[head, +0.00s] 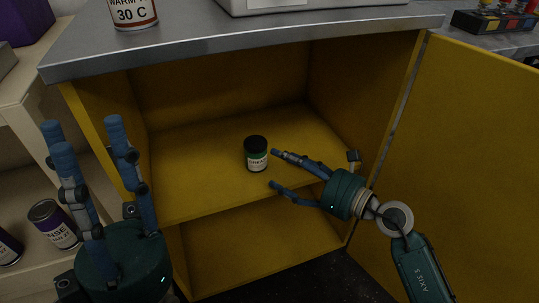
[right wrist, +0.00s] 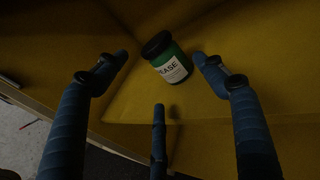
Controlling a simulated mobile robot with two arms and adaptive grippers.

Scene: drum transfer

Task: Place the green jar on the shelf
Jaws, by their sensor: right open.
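The green jar (head: 256,155) has a black lid and a white label. It stands upright on the middle shelf (head: 190,180) of the open yellow cabinet. My right gripper (head: 272,168) is open, with its fingers reaching into the cabinet just right of the jar. In the right wrist view the jar (right wrist: 168,60) shows beyond and between the spread blue fingertips (right wrist: 165,75), and the gripper does not hold it. My left gripper (head: 85,135) is at the lower left, in front of the cabinet, with its fingers pointing up, apart and empty.
The yellow cabinet door (head: 465,160) stands open on the right. A grey worktop (head: 230,43) covers the cabinet and bears a can (head: 133,14). At left, a pale shelf unit (head: 25,175) holds a purple-labelled can (head: 54,224). The shelf around the jar is clear.

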